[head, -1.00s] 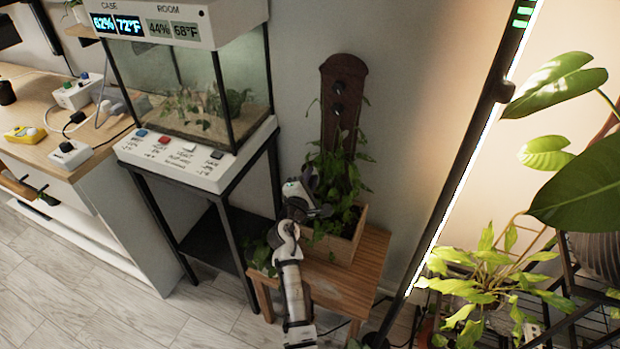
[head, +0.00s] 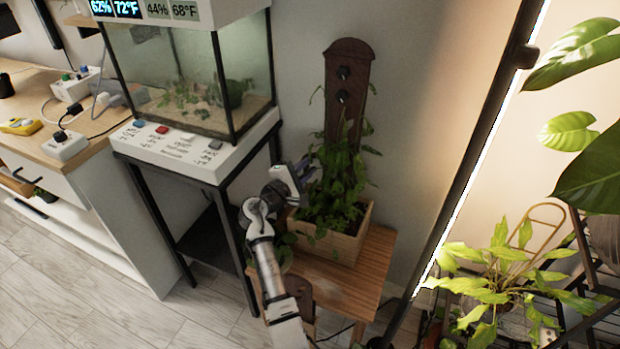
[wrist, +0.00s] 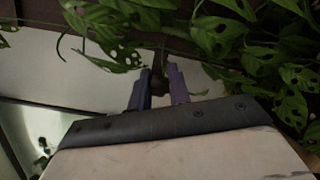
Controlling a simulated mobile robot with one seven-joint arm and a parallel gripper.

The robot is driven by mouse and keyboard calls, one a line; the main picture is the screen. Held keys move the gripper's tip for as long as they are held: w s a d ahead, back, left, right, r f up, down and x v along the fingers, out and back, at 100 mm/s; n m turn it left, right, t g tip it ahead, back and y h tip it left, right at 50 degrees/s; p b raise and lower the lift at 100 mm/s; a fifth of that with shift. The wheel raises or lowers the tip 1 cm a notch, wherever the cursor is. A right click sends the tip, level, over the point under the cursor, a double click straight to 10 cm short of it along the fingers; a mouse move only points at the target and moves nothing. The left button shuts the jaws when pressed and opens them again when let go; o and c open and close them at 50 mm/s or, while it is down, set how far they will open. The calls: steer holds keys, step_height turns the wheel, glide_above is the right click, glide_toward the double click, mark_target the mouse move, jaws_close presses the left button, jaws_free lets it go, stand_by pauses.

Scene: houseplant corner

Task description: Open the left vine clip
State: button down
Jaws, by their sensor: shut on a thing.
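My gripper (head: 305,167) is at the left side of the leafy vine plant (head: 336,190), in front of the wall. In the wrist view its two fingers (wrist: 160,88) are close together with a small dark thing (wrist: 161,86) between them, which appears to be the left vine clip. Its shape and whether it is open are too dark and small to tell. Leaves (wrist: 115,30) hang close above and right of the fingers.
The planter stands on a wooden stool (head: 362,280). A glass terrarium (head: 190,85) on a black stand (head: 200,185) is close to the left. A tall light pole (head: 480,160) and large-leaved plants (head: 490,280) are to the right.

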steer(key=shift+w+a+m+g+h+b, duration=0.25)
steer(key=shift+m+g+h+b, duration=0.15)
steer(key=shift+m+g+h, duration=0.2)
steer(key=shift+w+a+m+g+h+b, duration=0.2)
steer(key=shift+m+g+h+b, duration=0.2)
steer(key=shift+m+g+h, duration=0.15)
steer(key=shift+h, duration=0.25)
steer(key=c, duration=1.3)
jaws_free()
step_height(320, 180, up, 20)
steer(key=shift+r, duration=0.1)
